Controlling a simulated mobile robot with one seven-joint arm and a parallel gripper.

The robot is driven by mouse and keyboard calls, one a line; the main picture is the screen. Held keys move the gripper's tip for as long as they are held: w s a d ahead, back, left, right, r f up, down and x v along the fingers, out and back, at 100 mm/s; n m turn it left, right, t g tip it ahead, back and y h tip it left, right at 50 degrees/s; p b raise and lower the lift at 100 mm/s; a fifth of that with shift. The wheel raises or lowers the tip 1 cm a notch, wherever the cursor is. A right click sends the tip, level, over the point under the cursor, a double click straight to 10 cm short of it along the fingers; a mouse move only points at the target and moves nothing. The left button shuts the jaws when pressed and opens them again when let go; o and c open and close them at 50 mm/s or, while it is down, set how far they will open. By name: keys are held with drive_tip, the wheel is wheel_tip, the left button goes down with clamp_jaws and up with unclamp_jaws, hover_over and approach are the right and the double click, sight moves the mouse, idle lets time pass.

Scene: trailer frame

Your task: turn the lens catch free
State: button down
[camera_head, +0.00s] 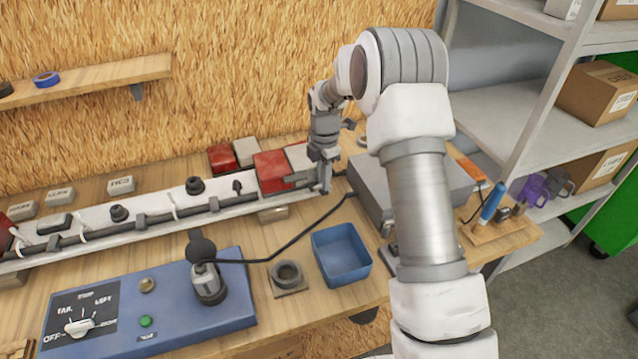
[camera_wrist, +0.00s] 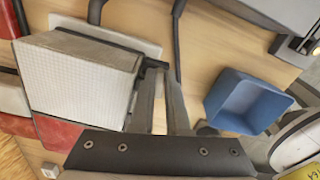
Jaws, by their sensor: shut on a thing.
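The lamp at the right end of the white light bar (camera_head: 150,222) has a red lens (camera_head: 270,172) and a white lens (camera_head: 298,155). In the wrist view the ribbed white lens (camera_wrist: 80,80) fills the left side, with red lens parts around it. My gripper (camera_head: 323,185) is at the lamp's right end, pointing down. In the wrist view its two fingers (camera_wrist: 160,78) are close together beside the white lens's edge, shut on the small lens catch. The catch is mostly hidden between the fingertips, so its angle cannot be told.
A blue bin (camera_head: 341,256) stands in front of the gripper, with a ring on a small plate (camera_head: 288,277) to its left. A black cable crosses the bench nearby. A blue switch box (camera_head: 150,305) is front left. A grey case (camera_head: 370,188) lies right of the gripper.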

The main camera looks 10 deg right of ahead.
drive_tip(key=n, duration=0.2)
drive_tip(key=shift+n, duration=0.3)
drive_tip(key=shift+d, duration=0.1)
drive_tip(key=n+p, duration=0.1)
drive_tip(key=n, duration=0.2)
drive_tip(key=shift+r, duration=0.1)
drive_tip(key=shift+n+p, duration=0.3)
drive_tip(key=shift+n, duration=0.8)
drive_tip(key=shift+s, duration=0.1)
